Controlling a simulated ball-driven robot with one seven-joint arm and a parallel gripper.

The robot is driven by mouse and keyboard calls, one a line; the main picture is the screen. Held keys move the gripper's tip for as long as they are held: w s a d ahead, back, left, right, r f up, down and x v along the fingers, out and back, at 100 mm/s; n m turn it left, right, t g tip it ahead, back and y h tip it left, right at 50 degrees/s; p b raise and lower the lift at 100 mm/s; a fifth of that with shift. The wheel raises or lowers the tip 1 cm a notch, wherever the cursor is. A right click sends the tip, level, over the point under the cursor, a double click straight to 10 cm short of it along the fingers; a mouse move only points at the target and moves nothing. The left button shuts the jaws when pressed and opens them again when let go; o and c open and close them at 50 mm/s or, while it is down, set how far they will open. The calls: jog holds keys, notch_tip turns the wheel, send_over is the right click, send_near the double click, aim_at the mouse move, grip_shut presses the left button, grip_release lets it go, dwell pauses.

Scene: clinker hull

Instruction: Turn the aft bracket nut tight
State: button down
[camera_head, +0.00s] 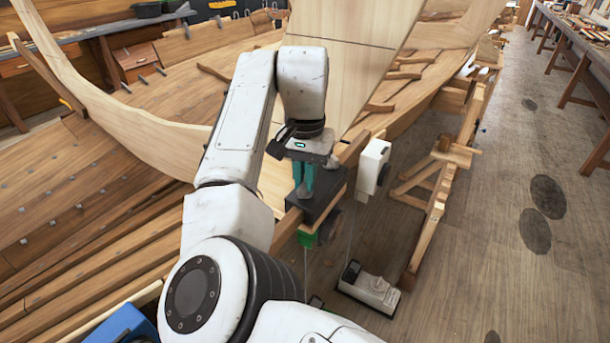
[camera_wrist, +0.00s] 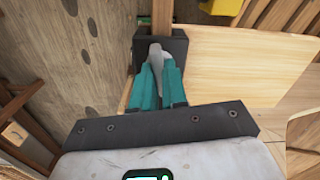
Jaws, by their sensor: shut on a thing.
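My gripper (camera_head: 303,191) points down at a black bracket block (camera_head: 325,207) on the wooden beam by the hull. Its teal fingers are close together. In the wrist view my gripper (camera_wrist: 158,75) is shut on a pale grey piece (camera_wrist: 156,56), which looks like the aft bracket nut, against the black bracket (camera_wrist: 178,46). The fingers hide most of the nut, so its thread and how tightly it sits cannot be seen. In the head view the nut is hidden behind the fingers.
A green part (camera_head: 306,239) and a dark round part sit under the bracket. A white box (camera_head: 373,165) is just right of it, and a white-topped unit (camera_head: 370,287) stands below. Curved planking (camera_head: 120,125) rises at left. Floor at right (camera_head: 480,250) is clear.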

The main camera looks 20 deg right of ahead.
jog(key=c, duration=1.2)
grip_release()
jog(key=shift+o, duration=0.2)
notch_tip(320, 180, up, 11)
jog(key=b, duration=0.1)
jog(key=shift+f, duration=0.1)
